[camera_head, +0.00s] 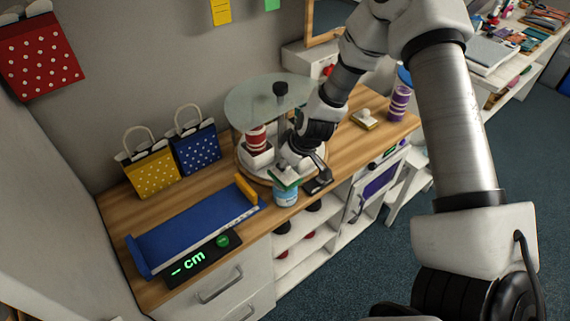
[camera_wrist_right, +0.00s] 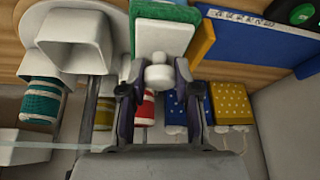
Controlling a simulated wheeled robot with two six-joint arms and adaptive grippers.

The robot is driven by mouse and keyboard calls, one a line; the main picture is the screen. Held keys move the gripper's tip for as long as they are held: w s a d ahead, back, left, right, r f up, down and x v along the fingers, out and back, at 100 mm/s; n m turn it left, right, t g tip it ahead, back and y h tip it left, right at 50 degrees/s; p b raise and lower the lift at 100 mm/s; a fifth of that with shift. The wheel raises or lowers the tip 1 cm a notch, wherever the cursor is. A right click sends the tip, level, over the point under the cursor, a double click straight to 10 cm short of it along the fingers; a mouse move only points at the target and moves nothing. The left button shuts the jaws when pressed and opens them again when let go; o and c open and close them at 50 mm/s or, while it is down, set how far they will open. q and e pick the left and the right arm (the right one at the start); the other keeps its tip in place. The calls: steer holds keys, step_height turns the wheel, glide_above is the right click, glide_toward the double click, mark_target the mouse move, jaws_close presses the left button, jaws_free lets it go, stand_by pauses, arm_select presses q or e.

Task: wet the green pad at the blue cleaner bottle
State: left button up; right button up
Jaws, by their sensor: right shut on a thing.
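The green pad (camera_head: 283,181) has a green face and a pale backing with a white knob. My right gripper (camera_head: 290,165) is shut on that knob; the wrist view shows the two dark fingers (camera_wrist_right: 158,88) either side of it and the pad (camera_wrist_right: 163,36) beyond. The blue cleaner bottle (camera_head: 286,196) stands upright near the table's front edge, directly below the pad in the head view. The pad hides the bottle's top, and I cannot tell whether they touch. My left gripper is not in view.
A round carousel with a glass top (camera_head: 262,101) and spools stands behind the gripper. A blue measuring tray (camera_head: 195,232) and a black display (camera_head: 203,259) lie left. Yellow (camera_head: 152,173) and blue (camera_head: 196,149) dotted bags stand at the wall. A stamp (camera_head: 366,118) sits right.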

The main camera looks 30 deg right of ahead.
steer(key=shift+f, duration=0.3)
steer(key=shift+f+b, duration=0.25)
steer(key=shift+b, duration=0.15)
stand_by(1.0)
step_height(320, 180, up, 3)
steer(key=p, duration=0.2)
steer(key=shift+f+p, duration=0.2)
steer(key=shift+p, duration=0.2)
step_height(320, 180, up, 5)
steer(key=p, duration=0.4)
steer(key=shift+f, duration=0.2)
steer(key=shift+f, duration=0.1)
